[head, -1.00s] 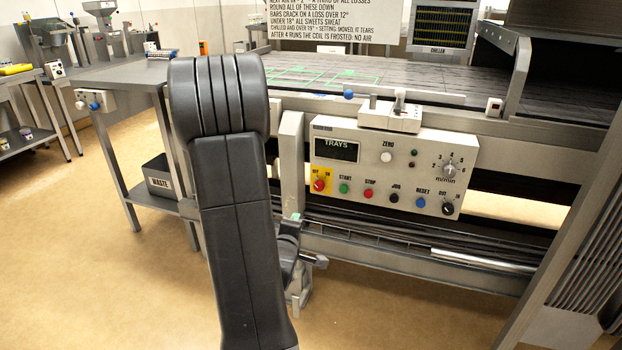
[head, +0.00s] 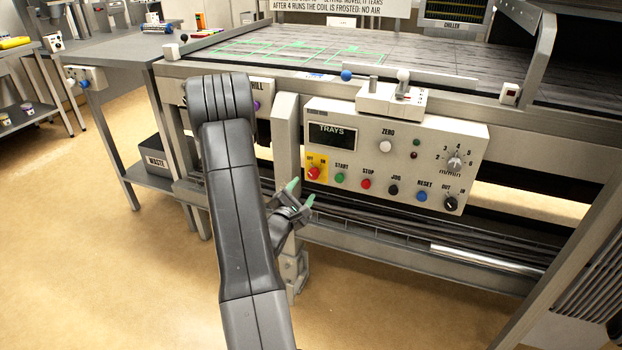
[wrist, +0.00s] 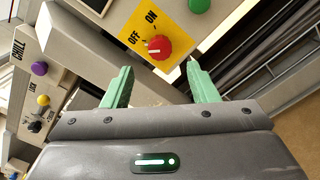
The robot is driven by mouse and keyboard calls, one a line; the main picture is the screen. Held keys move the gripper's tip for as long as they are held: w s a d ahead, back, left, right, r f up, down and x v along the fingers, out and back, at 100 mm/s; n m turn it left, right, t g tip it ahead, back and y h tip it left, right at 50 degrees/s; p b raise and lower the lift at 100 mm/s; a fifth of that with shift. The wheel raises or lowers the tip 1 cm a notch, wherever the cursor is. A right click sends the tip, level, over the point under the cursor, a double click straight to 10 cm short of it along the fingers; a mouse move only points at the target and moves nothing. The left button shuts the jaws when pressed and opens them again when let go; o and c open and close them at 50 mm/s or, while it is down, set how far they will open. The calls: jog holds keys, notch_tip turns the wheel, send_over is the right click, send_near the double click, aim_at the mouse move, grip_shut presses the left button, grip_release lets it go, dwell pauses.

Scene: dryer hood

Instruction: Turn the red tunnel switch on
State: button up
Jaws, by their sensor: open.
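The red switch (head: 313,172) is a rotary knob on a yellow plate marked OFF and ON, at the left end of the control panel (head: 345,197). In the wrist view the red knob (wrist: 157,47) is beyond the fingertips, roughly midway between them. My gripper (head: 300,192) has green fingertips and is just below and left of the knob in the head view. In the wrist view my gripper (wrist: 157,80) is open, with nothing between its fingers. The knob's pointer looks nearer OFF than ON, but its exact angle is hard to read.
A green START button (head: 340,179) and red STOP button (head: 366,184) sit right of the knob. A grey post (head: 286,140) stands left of the panel. A CHILL panel (wrist: 33,70) with purple and yellow knobs is at left. Rails (head: 400,240) run below the panel.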

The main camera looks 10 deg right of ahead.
aim_at(312, 176)
jog(key=x, duration=0.7)
jog(key=shift+w+d, duration=0.25)
jog(key=shift+w, duration=0.1)
jog(key=shift+c, duration=0.3)
jog(key=c, duration=0.9)
jog(key=shift+b, duration=0.3)
